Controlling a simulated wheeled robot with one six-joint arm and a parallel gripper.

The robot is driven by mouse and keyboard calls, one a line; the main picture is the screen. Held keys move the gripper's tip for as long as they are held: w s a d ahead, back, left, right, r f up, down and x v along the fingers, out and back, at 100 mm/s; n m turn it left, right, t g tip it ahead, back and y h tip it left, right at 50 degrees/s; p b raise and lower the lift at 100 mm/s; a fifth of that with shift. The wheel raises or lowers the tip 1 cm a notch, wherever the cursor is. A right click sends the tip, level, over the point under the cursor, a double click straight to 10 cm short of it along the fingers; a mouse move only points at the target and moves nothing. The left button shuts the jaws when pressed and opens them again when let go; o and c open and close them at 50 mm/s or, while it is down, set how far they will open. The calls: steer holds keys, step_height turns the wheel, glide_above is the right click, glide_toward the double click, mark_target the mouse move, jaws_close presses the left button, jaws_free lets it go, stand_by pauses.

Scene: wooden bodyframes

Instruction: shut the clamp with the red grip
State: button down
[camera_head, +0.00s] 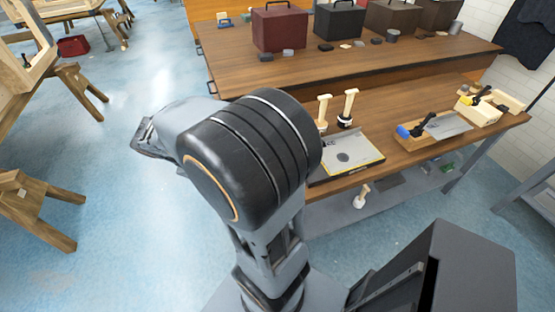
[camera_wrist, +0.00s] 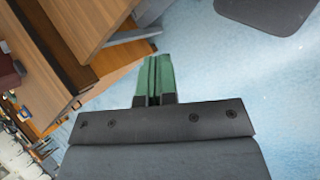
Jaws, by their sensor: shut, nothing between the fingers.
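I see no clamp with a red grip in either view. On the right of the nearer workbench (camera_head: 400,92) in the head view, a device with a blue grip (camera_head: 403,132) and a black lever sits on a wooden block. Another with a yellow grip (camera_head: 466,99) and a black lever sits on a pale block behind it. My gripper (camera_wrist: 156,62) shows its green fingers pressed together, empty, over blue floor in the wrist view. In the head view my arm hides the bench's left end, and its end points left, away from the blocks.
A grey tray with yellow edging (camera_head: 346,157) and two wooden-handled tools (camera_head: 350,104) stand on the bench near my arm. Toolboxes (camera_head: 280,28) line the bench behind. Wooden trestles (camera_head: 35,205) stand at left. Blue floor (camera_head: 125,190) is open between them and me.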

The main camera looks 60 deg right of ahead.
steer(key=w+d+f+n+g+h+b, duration=0.3)
steer(key=d+f+n+g+h+b, duration=0.35)
steer(key=d+f, duration=0.75)
steer(key=shift+g+h, duration=0.25)
steer(key=shift+h, duration=0.3)
steer(key=x, duration=1)
steer(key=shift+w+d, duration=0.15)
steer(key=shift+d, duration=0.05)
steer(key=shift+s+d+r+p, duration=0.15)
steer(key=shift+s+d+r, duration=0.2)
steer(key=shift+d+r, duration=0.2)
steer(key=shift+s+d+r+p, duration=0.15)
steer(key=shift+s+d+r, duration=0.3)
steer(key=shift+r, duration=0.15)
steer(key=shift+w, duration=0.1)
